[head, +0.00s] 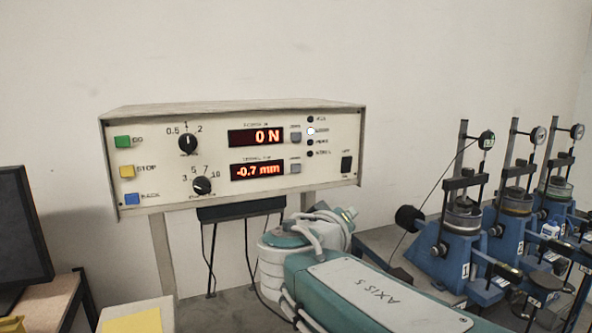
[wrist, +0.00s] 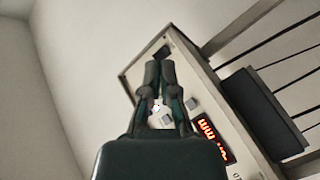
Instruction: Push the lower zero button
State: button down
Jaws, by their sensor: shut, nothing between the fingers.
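The lower zero button (head: 295,168) is a small grey square right of the lower red display (head: 257,170), which reads -0.7 mm. The upper zero button (head: 296,137) sits above it, beside the display (head: 256,137) reading 0 N. In the wrist view, the lower zero button (wrist: 192,103) shows just right of my gripper (wrist: 160,66), uncovered. My gripper's two dark fingers are shut and empty, their tips near the dark power switch (wrist: 163,51) in the picture. I cannot tell the gap to the panel. I cannot make out the fingers in the head view.
The beige control box (head: 230,109) carries knobs and coloured buttons on its left. A black box (head: 240,209) with cables hangs below it. Blue test rigs (head: 458,250) stand at the right, a dark monitor (head: 22,225) at the left. My arm covers the lower middle.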

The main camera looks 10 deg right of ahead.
aim_at(296, 168)
jog(key=w+a+r+n+t, duration=0.1)
jog(key=w+a+r+t, duration=0.2)
jog(key=a+r, duration=0.1)
jog(key=shift+r, duration=0.1)
jog(key=w, duration=0.2)
jog(key=w+a, duration=0.1)
jog(key=w, duration=0.2)
jog(key=w+a, duration=0.1)
jog(key=w, duration=0.1)
jog(key=shift+w, duration=0.25)
jog(key=shift+w+a, duration=0.15)
jog(key=shift+w, duration=0.35)
jog(key=shift+w, duration=0.15)
dwell(1.0)
jog(key=shift+w+r, duration=0.1)
jog(key=shift+w, duration=0.05)
